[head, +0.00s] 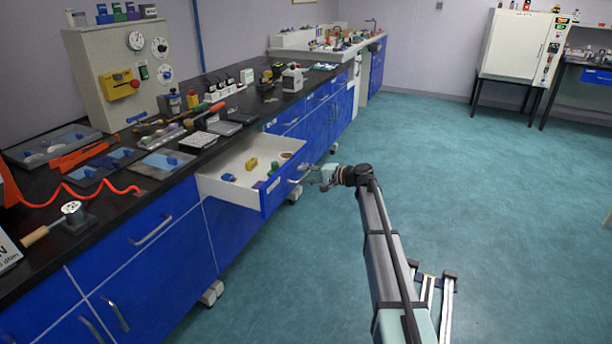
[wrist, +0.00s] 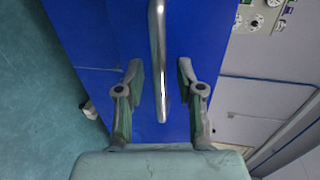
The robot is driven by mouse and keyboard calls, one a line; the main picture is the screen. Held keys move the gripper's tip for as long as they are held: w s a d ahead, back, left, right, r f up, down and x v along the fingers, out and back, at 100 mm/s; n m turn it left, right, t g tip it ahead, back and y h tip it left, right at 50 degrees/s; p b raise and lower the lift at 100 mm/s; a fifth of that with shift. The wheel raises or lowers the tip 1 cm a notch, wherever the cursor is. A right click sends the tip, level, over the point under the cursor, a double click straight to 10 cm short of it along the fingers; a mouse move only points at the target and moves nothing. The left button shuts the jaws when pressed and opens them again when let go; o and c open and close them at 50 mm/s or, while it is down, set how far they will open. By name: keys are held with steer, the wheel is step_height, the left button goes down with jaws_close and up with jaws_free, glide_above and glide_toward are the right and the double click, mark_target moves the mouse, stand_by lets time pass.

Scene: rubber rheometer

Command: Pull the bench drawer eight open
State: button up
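A bench drawer with a blue front (head: 284,187) and a white inside stands pulled out from the bench. I cannot read a number on it. Its curved metal handle (head: 299,174) faces my gripper (head: 318,177), which is close in front of it. In the wrist view the silver handle (wrist: 157,55) runs down the blue drawer front (wrist: 100,35) and lies between the two fingers of my gripper (wrist: 160,85). The fingers are apart, with a visible gap on each side of the handle. The gripper is open and holds nothing.
Small items, including a yellow block (head: 251,164), lie inside the drawer. The black bench top (head: 110,225) is crowded with tools, trays and a beige instrument (head: 105,60). Other blue drawers and doors (head: 160,270) below are shut. The green floor (head: 460,180) to the right is mostly clear.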

steer(key=v, duration=1.2)
steer(key=shift+f, duration=0.1)
steer(key=s+d+f+n+g+h+p, duration=0.15)
steer(key=s+f+g+h+p, duration=0.6)
steer(key=s+f, duration=2.2)
steer(key=s+f+n+g+h+p, duration=0.1)
steer(key=s+f+h+p, duration=0.15)
steer(key=s, duration=0.65)
steer(key=s+f+n+g+h+p, duration=0.1)
steer(key=s+f+h+p, duration=0.15)
steer(key=s, duration=0.75)
steer(key=s+r+n+g+p, duration=0.1)
steer(key=s+p, duration=0.3)
steer(key=s, duration=0.7)
steer(key=s+r+n+g+h+p, duration=0.1)
steer(key=s+r+g+p, duration=0.2)
steer(key=s, duration=0.8)
steer(key=shift+s+d+r+p, duration=0.15)
steer(key=shift+d+r+p, duration=0.15)
steer(key=shift+p, duration=0.9)
